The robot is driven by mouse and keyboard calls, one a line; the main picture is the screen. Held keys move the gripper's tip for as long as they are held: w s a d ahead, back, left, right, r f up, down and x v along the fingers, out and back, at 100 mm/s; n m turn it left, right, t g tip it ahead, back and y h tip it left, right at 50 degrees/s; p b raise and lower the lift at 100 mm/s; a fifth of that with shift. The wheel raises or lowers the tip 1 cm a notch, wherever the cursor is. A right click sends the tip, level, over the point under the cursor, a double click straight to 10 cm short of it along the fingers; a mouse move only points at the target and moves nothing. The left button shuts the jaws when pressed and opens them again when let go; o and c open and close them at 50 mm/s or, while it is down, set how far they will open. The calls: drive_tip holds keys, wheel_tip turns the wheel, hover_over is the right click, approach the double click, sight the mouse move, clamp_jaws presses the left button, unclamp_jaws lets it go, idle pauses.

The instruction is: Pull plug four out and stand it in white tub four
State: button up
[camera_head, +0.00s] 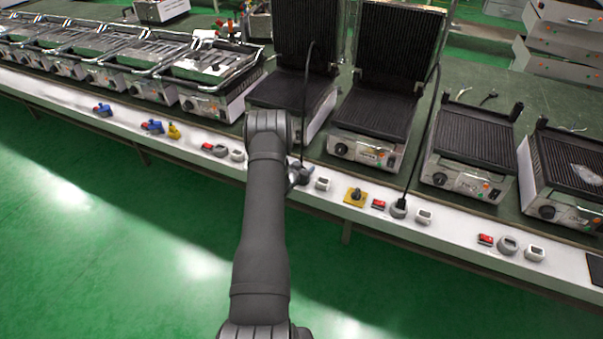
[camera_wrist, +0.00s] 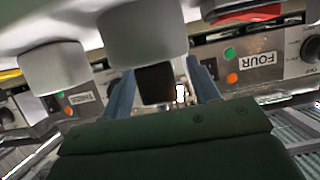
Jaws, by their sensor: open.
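In the head view my gripper (camera_head: 299,175) is at the white front ledge, where a black cable (camera_head: 309,70) runs down behind my arm. In the wrist view my open gripper (camera_wrist: 160,72) has a blue-grey finger on each side of a dark block, apparently plug four (camera_wrist: 156,85), below a pale grey socket (camera_wrist: 143,32). Whether the fingers touch it, I cannot tell. An upside-down FOUR label (camera_wrist: 260,60) is nearby. White tub four (camera_head: 322,184) is just right of my gripper on the ledge; it appears at the left in the wrist view (camera_wrist: 53,67). I see nothing in it.
Grills (camera_head: 368,145) line the bench behind the ledge. The space over the green floor in front is clear.

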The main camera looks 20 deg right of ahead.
drive_tip(key=shift+w+d, duration=0.1)
drive_tip(key=c, duration=1)
drive_tip(key=shift+c, duration=0.2)
drive_tip(key=shift+r, duration=0.65)
drive_tip(key=r, duration=0.3)
drive_tip(key=shift+s+d+r, duration=0.15)
drive_tip(key=shift+s+d, duration=0.1)
drive_tip(key=shift+s, duration=0.05)
drive_tip(key=s+d+r, duration=0.6)
drive_tip(key=s, duration=0.3)
drive_tip(key=shift+r, duration=0.2)
drive_tip(key=shift+w+f, duration=0.15)
drive_tip(key=shift+w, duration=0.65)
drive_tip(key=shift+w+f, duration=0.1)
drive_tip(key=shift+w, duration=0.65)
